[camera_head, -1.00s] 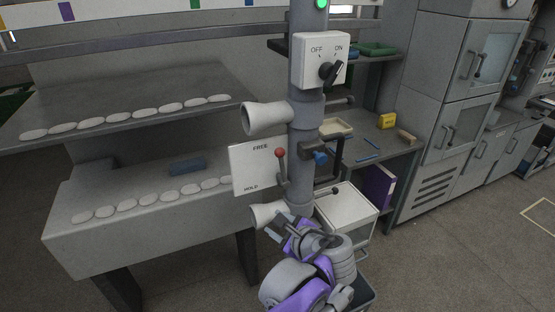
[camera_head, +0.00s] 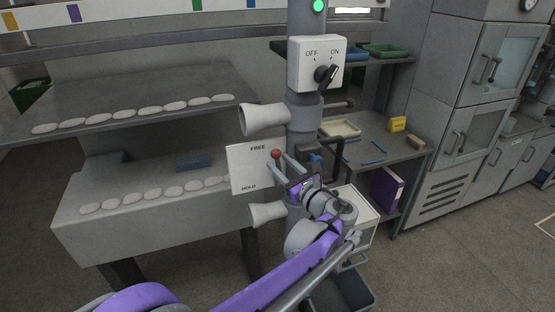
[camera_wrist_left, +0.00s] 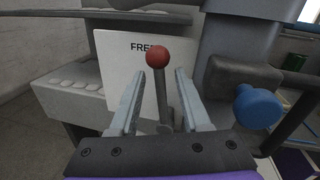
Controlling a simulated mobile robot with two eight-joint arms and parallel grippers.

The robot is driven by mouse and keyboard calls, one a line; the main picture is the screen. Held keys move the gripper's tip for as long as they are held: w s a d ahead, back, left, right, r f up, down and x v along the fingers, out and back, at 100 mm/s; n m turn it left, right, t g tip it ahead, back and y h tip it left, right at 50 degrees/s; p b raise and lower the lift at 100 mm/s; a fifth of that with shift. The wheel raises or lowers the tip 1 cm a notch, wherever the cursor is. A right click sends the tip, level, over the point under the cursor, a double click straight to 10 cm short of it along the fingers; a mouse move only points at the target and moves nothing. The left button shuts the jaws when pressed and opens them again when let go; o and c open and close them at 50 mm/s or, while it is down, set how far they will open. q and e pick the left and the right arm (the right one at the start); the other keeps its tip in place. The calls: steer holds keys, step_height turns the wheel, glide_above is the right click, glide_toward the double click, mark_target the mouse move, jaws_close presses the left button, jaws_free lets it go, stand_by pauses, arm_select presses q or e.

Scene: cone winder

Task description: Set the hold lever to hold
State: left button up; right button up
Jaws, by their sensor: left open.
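The hold lever (camera_head: 276,154) has a red ball knob and stands up near the FREE end of a white plate (camera_head: 246,171) marked FREE at the top and HOLD at the bottom. In the left wrist view the red knob (camera_wrist_left: 157,55) and its grey stem stand between the two fingers. My left gripper (camera_head: 281,166) is open around the lever, a finger on either side with gaps showing. The lever's base is partly hidden by the gripper in the head view. My right gripper is not in view.
A blue knob (camera_wrist_left: 257,106) on a dark bracket sits close to the right of the fingers. White cone holders (camera_head: 264,119) stick out from the grey column above and below the plate. A switch box (camera_head: 317,64) marked OFF and ON is higher up.

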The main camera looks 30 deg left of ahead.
arm_select(q)
steer(key=shift+x, duration=1.05)
jaws_close()
stand_by(0.7)
